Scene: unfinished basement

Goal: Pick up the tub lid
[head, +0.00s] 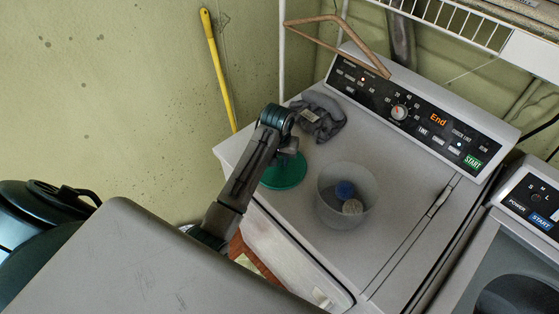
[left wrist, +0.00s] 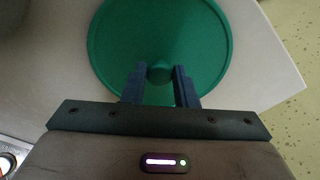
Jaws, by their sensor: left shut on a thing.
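The tub lid (head: 287,174) is a round green disc with a small central knob, at the left edge of the white machine's top. It fills the upper middle of the left wrist view (left wrist: 115,45). My left gripper (left wrist: 160,72) is shut on the lid's knob, one finger on each side. In the head view my left gripper (head: 287,150) is above the lid, and my arm hides part of it. I cannot tell whether the lid touches the surface. An open translucent tub (head: 333,206) stands right of the lid. My right gripper is not in view.
A grey cloth (head: 318,117) lies behind the lid. The control panel (head: 410,110) rises at the back, with a wire shelf (head: 450,18) above. The top right of the tub is clear.

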